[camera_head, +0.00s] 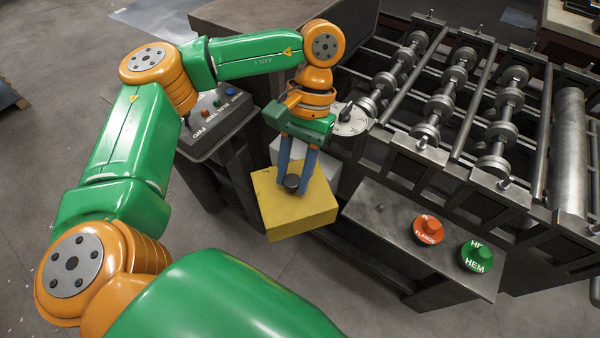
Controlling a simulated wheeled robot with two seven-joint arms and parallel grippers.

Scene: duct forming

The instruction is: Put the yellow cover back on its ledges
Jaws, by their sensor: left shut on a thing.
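The yellow cover (315,205) is a square, box-like lid with a black knob (292,182) on top. My left gripper (292,188) points down with its two blue fingers shut on the knob. The cover is tilted a little in the picture and hangs in front of the dark machine frame, left of the button shelf. A light grey block (318,165) shows just behind the cover, partly hidden by it and the gripper. I cannot make out the ledges. My right gripper is not in view.
A roller machine (440,100) with several shafts fills the right. A shelf (385,222) carries an orange button (428,230) and a green button (476,256). A dial (350,119) sits behind the gripper. A control box (215,120) stands left. Floor at lower middle is clear.

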